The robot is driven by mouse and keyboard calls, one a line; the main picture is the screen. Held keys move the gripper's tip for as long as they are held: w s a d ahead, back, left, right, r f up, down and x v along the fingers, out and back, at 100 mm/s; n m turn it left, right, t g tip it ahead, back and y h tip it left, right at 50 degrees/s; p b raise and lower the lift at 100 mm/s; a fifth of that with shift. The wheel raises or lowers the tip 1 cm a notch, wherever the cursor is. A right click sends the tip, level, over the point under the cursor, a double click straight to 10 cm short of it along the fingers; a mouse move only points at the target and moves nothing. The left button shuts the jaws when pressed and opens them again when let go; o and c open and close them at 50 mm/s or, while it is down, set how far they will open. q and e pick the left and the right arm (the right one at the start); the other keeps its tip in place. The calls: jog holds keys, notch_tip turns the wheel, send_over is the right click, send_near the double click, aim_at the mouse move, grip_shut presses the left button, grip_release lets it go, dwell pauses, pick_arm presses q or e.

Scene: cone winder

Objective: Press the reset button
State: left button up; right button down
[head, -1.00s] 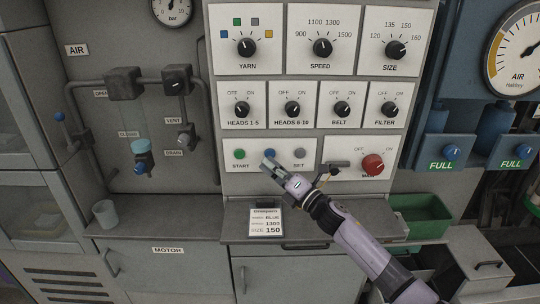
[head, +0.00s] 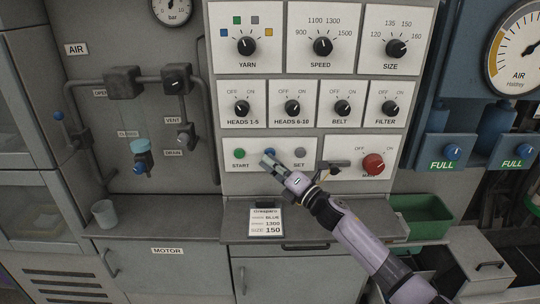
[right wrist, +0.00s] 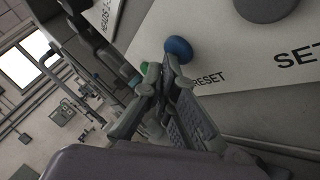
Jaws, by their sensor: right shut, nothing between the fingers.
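The blue reset button (head: 270,153) sits on the white panel between the green start button (head: 239,154) and the grey set button (head: 299,153). My right gripper (head: 267,163) is shut and empty, its fingertips just in front of the panel and slightly below the blue button, partly covering it and its label. In the right wrist view the blue button (right wrist: 178,49) shows beside the fingertips (right wrist: 168,72), with the word RESET on the panel near it. I cannot tell whether the tips touch it. My left gripper is not in view.
The red main knob (head: 373,164) is right of the buttons. Rows of black knobs (head: 292,108) are above. A grey ledge (head: 340,217) runs below with an order card (head: 267,222), and a cup (head: 105,214) stands farther left. A green bin (head: 425,215) is at right.

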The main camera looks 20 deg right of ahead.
jog(key=shift+w+d, duration=0.1)
jog(key=shift+w, duration=0.1)
jog(key=shift+s, duration=0.1)
dwell(0.4)
jog(key=shift+s+a, duration=0.2)
jog(key=shift+s, duration=0.5)
jog(key=shift+s+a, duration=0.1)
jog(key=shift+s+a+p, duration=0.2)
jog(key=shift+s+p, duration=0.15)
jog(key=shift+s, duration=0.4)
jog(key=shift+s+a+p, duration=0.2)
jog(key=shift+s+p, duration=0.1)
jog(key=shift+s, duration=0.5)
jog(key=shift+s+a+p, duration=0.2)
jog(key=shift+s+p, duration=0.15)
jog(key=shift+s, duration=0.4)
